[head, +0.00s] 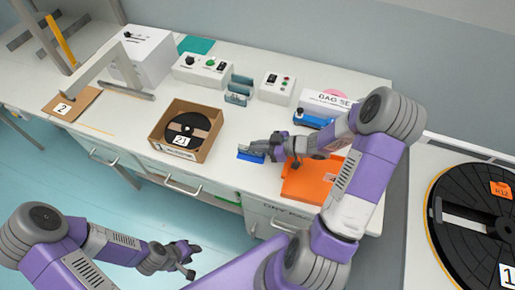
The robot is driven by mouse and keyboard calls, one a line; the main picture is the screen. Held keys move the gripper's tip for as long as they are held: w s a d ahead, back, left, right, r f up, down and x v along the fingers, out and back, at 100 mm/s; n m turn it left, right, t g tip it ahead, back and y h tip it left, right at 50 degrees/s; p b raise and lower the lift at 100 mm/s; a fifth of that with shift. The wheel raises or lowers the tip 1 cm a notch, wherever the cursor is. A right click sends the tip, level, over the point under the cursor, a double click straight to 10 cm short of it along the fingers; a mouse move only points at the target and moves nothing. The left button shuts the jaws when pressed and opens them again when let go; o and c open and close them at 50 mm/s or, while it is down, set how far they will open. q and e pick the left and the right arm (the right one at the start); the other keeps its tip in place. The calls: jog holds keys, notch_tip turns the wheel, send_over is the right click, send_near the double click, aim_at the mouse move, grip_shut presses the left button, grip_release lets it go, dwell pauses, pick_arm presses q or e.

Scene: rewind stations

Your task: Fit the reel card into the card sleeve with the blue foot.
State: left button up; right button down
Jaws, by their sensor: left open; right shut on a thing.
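The card sleeve with the blue foot (250,157) stands near the front edge of the bench, right of the cardboard box. My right gripper (258,147) is just above and against it from the right, shut on a small thin thing that I take to be the reel card. The fingers hide most of that card, so I cannot tell whether it is inside the sleeve or only above it. My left gripper (186,262) is open and empty, low in front of the bench, well away from the sleeve.
A cardboard box (208,143) with a black reel marked 21 stands to the left. Grey-blue holders (238,90) and control boxes (203,68) stand behind. An orange tray (303,186) lies under my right arm. A large black reel (475,235) is at the right.

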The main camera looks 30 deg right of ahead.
jog(key=shift+w+f, duration=0.1)
jog(key=shift+f, duration=0.25)
jog(key=shift+f, duration=0.2)
jog(key=c, duration=1.3)
grip_release()
jog(key=shift+s+d+r, duration=0.25)
jog(key=shift+d+r, duration=0.05)
jog(key=shift+r, duration=0.1)
jog(key=p+v, duration=0.3)
jog(key=v, duration=0.8)
jog(key=shift+s+d, duration=0.1)
jog(key=shift+s, duration=0.05)
